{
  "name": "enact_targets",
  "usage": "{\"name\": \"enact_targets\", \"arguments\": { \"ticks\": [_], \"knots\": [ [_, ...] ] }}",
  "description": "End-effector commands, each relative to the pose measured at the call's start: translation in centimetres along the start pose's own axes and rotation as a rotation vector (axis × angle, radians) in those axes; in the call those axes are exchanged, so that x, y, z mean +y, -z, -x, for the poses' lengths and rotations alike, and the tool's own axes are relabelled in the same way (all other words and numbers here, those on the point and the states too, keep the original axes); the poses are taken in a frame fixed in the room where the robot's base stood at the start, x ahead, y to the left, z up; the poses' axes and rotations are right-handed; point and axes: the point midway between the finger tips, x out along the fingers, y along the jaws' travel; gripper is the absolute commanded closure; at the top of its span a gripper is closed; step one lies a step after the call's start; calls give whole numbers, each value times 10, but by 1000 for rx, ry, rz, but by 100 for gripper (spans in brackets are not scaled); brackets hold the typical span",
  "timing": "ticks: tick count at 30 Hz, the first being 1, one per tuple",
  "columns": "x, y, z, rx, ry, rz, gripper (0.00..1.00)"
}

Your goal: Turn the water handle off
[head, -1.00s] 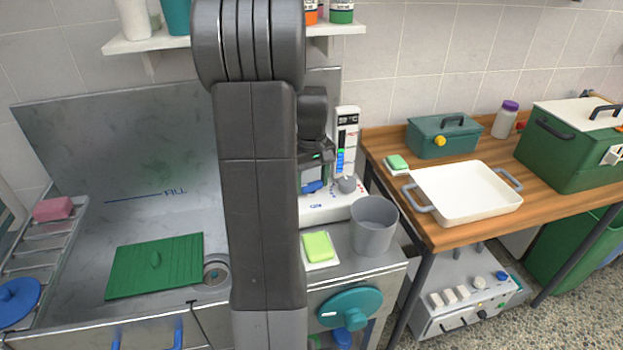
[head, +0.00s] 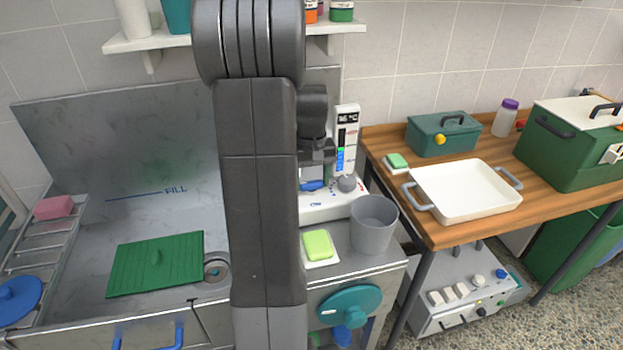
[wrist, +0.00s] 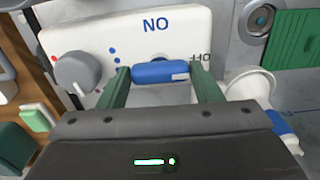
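The water handle (wrist: 160,72) is a blue lever on a white panel (wrist: 205,28) in the wrist view, lying crosswise in the picture. The panel's ON mark is above it, upside down; the OFF mark, upper right, is partly covered by a finger. My gripper (wrist: 161,69) is open, its two green fingers on either side of the handle's ends. I cannot tell whether they touch it. In the head view the handle (head: 313,185) shows just right of my arm, below my gripper (head: 318,168), whose fingertips are hard to make out there.
A grey knob (wrist: 82,72) is left of the handle in the wrist view. In the head view, a grey bucket (head: 373,225) and a green sponge (head: 317,244) stand in front of the panel. A white tray (head: 465,192) is on the wooden table. My arm hides part of the sink.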

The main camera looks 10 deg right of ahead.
Motion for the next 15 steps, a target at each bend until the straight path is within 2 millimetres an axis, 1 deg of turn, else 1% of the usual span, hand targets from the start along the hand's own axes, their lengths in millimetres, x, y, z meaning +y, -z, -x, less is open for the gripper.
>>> {"name": "enact_targets", "arguments": {
  "ticks": [1, 3, 11, 15],
  "knots": [
    [0, 0, 1, 2, 0, -1, 32],
    [0, 0, 1, 2, 0, -1, 20],
    [0, 0, 1, 1, 0, 0, 20],
    [0, 0, 9, 2, 0, 0, 20]
  ]
}}
